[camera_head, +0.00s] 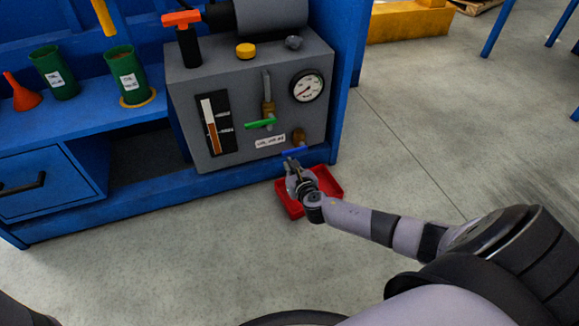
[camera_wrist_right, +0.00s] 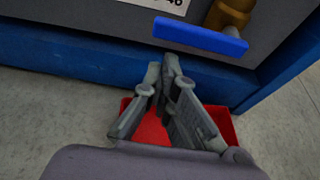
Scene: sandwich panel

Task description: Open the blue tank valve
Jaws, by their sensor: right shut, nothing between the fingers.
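The blue valve handle (camera_head: 296,152) sits low on the front of the grey tank (camera_head: 235,95), under a brass fitting. In the right wrist view the blue handle (camera_wrist_right: 200,35) lies roughly crosswise below the brass fitting (camera_wrist_right: 229,14). My right gripper (camera_head: 290,163) is just below the handle in the head view. In the right wrist view its fingertips (camera_wrist_right: 163,62) are together and empty, a little below the handle's left half, apparently apart from it. My left gripper is not in view.
A red tray (camera_head: 325,185) lies on the floor below my right gripper. A green-handled valve (camera_head: 261,123) and a round gauge (camera_head: 307,86) are higher on the tank. Blue bench framing (camera_head: 348,70) borders the tank.

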